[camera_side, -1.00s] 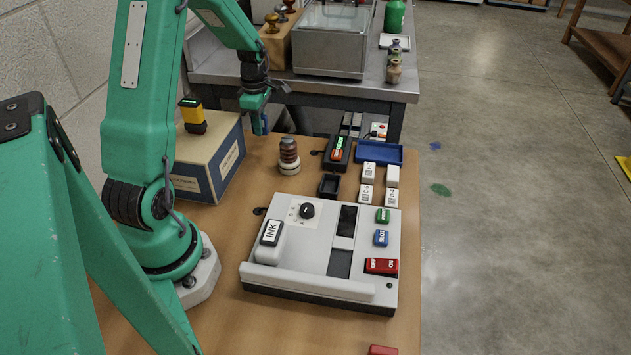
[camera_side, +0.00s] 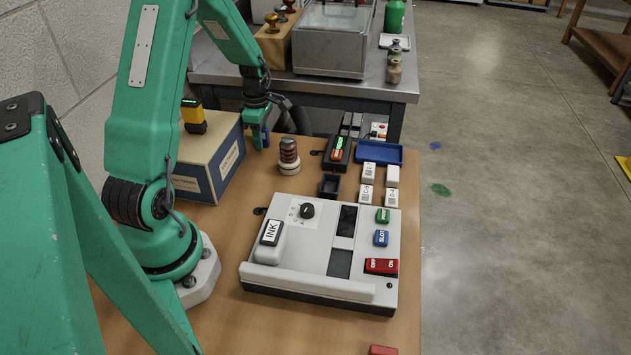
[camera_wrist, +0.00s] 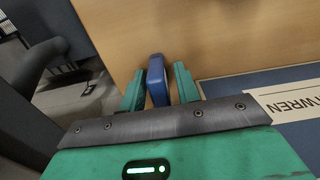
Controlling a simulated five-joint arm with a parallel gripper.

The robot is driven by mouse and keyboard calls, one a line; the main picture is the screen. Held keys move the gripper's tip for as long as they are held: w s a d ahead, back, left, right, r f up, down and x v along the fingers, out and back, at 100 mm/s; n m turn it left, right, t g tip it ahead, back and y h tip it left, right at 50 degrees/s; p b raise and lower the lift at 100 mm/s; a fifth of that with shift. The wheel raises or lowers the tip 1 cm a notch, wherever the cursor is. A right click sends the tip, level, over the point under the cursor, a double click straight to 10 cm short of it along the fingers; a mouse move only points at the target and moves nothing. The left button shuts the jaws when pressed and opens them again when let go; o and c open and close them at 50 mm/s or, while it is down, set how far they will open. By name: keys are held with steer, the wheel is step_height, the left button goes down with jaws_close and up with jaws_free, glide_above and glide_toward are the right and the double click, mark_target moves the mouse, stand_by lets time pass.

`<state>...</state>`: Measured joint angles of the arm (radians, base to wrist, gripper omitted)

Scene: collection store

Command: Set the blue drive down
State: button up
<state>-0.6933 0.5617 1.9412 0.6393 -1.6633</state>
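The blue drive (camera_wrist: 157,80) stands on end between the two green fingers of my gripper (camera_wrist: 159,88) in the wrist view. A narrow gap shows on each side of it, so the fingers look open around it, with wood-coloured surface behind. In the side view my gripper (camera_side: 261,137) points down low over the back left of the wooden table (camera_side: 225,225). The drive is hard to make out there. Whether its lower end touches the table is hard to see.
A cream-and-blue box (camera_side: 212,160) stands just left of my gripper. Farther right are a black holder (camera_side: 328,160), a blue tray (camera_side: 385,154) and the grey panel device (camera_side: 320,245).

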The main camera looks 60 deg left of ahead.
steer(key=shift+r, duration=0.1)
stand_by(0.3)
step_height(320, 180, up, 12)
steer(key=shift+r, duration=0.1)
stand_by(0.6)
stand_by(0.5)
steer(key=s+d+r+m+t+y, duration=0.1)
steer(key=d+r+m, duration=0.45)
steer(key=d, duration=0.25)
steer(key=s+d+r+m+t, duration=0.1)
steer(key=d+r+m, duration=0.3)
steer(key=d+m, duration=0.35)
steer(key=s+d+r+m+t+h, duration=0.1)
steer(key=s+d+r+m+t, duration=0.1)
steer(key=s+d+m, duration=0.6)
steer(key=shift+s+d+r+m+t, duration=0.3)
steer(key=shift+d+m+t, duration=0.5)
steer(key=shift+d+m, duration=1.75)
steer(key=shift+s+a+f+m, duration=0.1)
steer(key=shift+a+m, duration=0.35)
steer(key=shift+a, duration=0.05)
